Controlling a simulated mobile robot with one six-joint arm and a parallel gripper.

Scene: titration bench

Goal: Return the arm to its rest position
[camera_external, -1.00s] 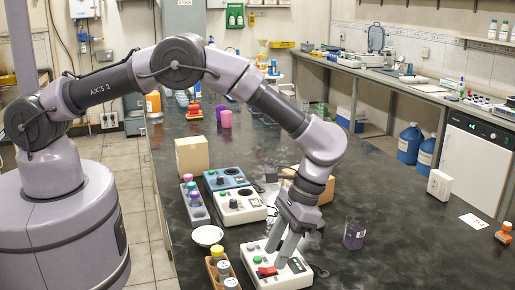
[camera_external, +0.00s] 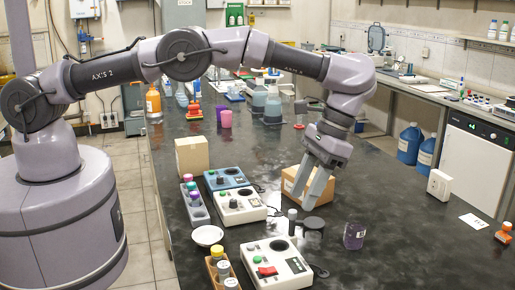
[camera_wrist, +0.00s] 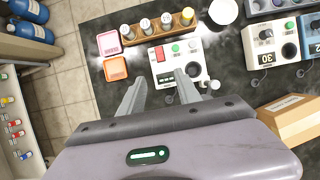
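My arm is bent, with the forearm reaching out over the bench. In the wrist view my gripper (camera_wrist: 159,78) shows its spread fingers on the near side of the white device with red and green buttons (camera_wrist: 156,54). That device (camera_external: 290,270) stands clear of the fingers in the external view.
A white dish (camera_external: 207,236), a wooden rack of vials (camera_external: 211,272) and other button devices (camera_external: 240,206) are to the left. The bench at the right is mostly clear.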

